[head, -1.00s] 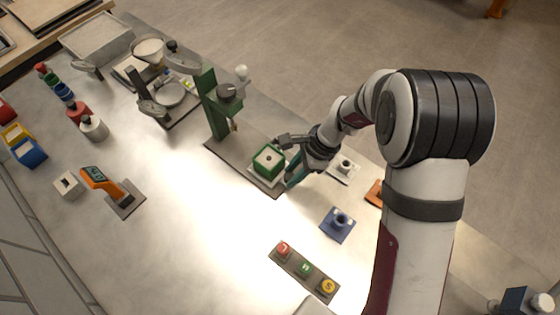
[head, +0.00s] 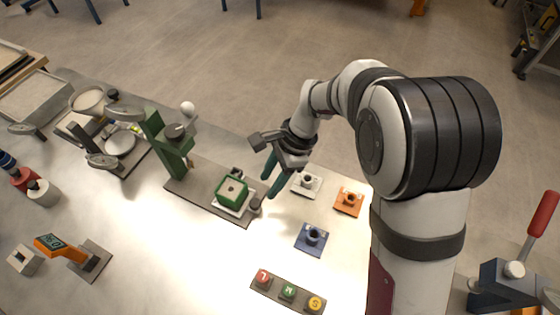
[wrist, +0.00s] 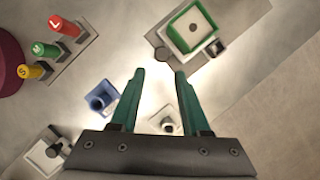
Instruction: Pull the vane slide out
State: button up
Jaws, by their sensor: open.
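A green square frame with a pale inside (head: 232,190) sits on a white tray on the dark base plate of the green stand; it also shows at the top of the wrist view (wrist: 181,42). A dark round knob (head: 254,204) stands at its right side and a second dark knob (head: 236,172) behind it. I cannot tell which part is the vane slide. My gripper (head: 271,183) is open and empty, above and to the right of the frame, apart from it. In the wrist view its teal fingers (wrist: 160,72) point toward the bench with a wide gap between them.
White (head: 307,183), orange (head: 348,201) and blue (head: 312,237) socket blocks lie right of the frame. A panel with L, M and S buttons (head: 288,291) is in front. The green stand (head: 168,150) rises on the left. The bench's middle front is clear.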

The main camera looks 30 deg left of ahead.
jog(key=v, duration=0.7)
jog(key=shift+r, duration=0.3)
jog(key=shift+d, duration=0.1)
jog(key=s+d+r+n+t, duration=0.1)
jog(key=s+d+r, duration=0.25)
jog(key=d, duration=0.35)
jog(key=s+d+r+n+t, duration=0.15)
jog(key=s+d, duration=0.25)
jog(key=d, duration=0.4)
jog(key=s+d+f+h, duration=0.1)
jog(key=s+d, duration=0.5)
jog(key=s, duration=0.3)
jog(key=shift+s+d+f+n, duration=0.2)
jog(key=shift+d+f+n, duration=0.1)
jog(key=shift+d+n, duration=0.15)
